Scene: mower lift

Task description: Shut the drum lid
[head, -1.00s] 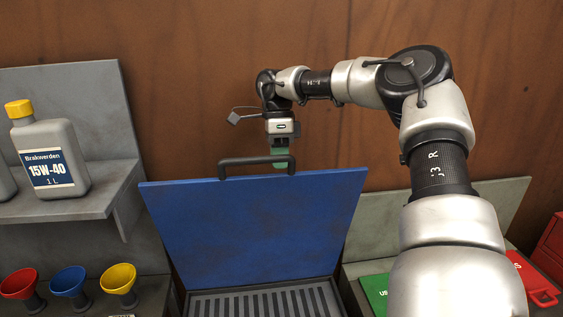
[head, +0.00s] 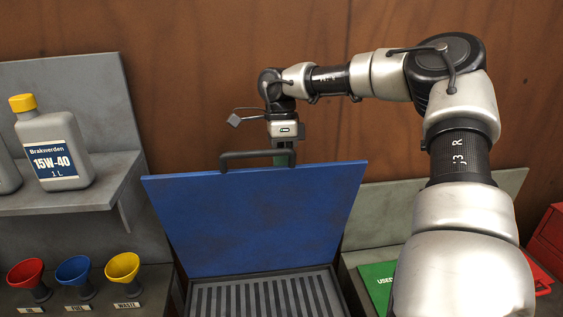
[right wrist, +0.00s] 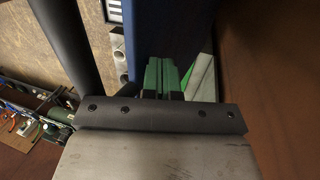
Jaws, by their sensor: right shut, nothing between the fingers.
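The blue drum lid (head: 260,220) stands open, tilted up at the back of its grated drum (head: 265,297). A dark bar handle (head: 256,155) sits along its top edge. My right gripper (head: 280,161) is shut and empty, pointing down at the lid's top edge near the handle's right end. Its fingertips are partly hidden behind the handle and lid in the head view. In the right wrist view its green fingers (right wrist: 163,77) are close beside the blue lid (right wrist: 157,28); whether they touch it I cannot tell. My left gripper is not in view.
An oil bottle (head: 54,148) stands on a grey shelf (head: 75,198) at the left. Below are red (head: 27,273), blue (head: 74,270) and yellow (head: 122,267) funnels. A green panel (head: 377,282) and a red box (head: 550,245) lie right. A brown wall rises behind.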

